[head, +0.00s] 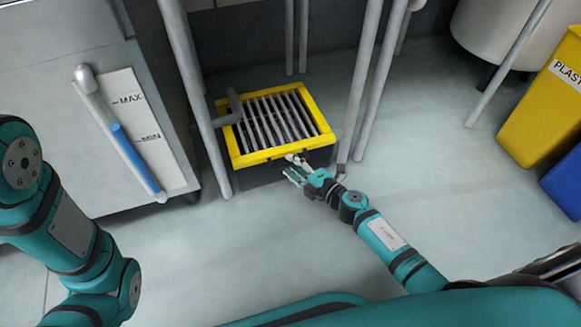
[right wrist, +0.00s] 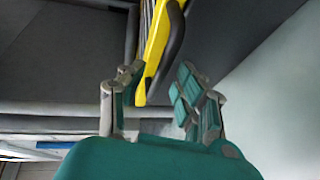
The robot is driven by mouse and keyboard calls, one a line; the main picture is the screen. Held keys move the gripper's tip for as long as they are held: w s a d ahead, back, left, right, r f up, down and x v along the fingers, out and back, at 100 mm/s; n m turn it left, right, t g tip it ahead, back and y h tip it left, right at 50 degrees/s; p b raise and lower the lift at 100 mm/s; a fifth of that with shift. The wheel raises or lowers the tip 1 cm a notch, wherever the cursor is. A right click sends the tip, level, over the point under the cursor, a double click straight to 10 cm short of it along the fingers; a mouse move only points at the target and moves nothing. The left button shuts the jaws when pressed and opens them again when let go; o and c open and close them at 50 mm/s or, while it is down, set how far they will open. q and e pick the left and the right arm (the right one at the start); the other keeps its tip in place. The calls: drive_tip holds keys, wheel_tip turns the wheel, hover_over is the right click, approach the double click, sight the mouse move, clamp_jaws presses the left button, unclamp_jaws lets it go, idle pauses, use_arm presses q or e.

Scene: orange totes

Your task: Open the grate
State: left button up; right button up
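The grate (head: 286,153) is a yellow square frame with grey bars, lying closed on a low dark box between metal poles. My right gripper (head: 292,172) is at the near edge of the frame. In the right wrist view, the gripper (right wrist: 160,88) has its fingers spread, with the yellow frame edge (right wrist: 152,52) and a dark curved bar (right wrist: 175,42) reaching toward the gap between them. I cannot tell whether a finger touches the bar. My left arm shows at the left, but its gripper is outside the view.
Metal poles (head: 357,95) stand on both sides of the grate. A grey pipe (head: 234,104) bends over its left edge. A grey tank with a level gauge (head: 130,140) stands left. A yellow bin (head: 535,115) and a blue bin (head: 566,183) stand right.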

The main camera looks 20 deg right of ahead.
drive_tip(key=shift+x, duration=0.8)
clamp_jaws()
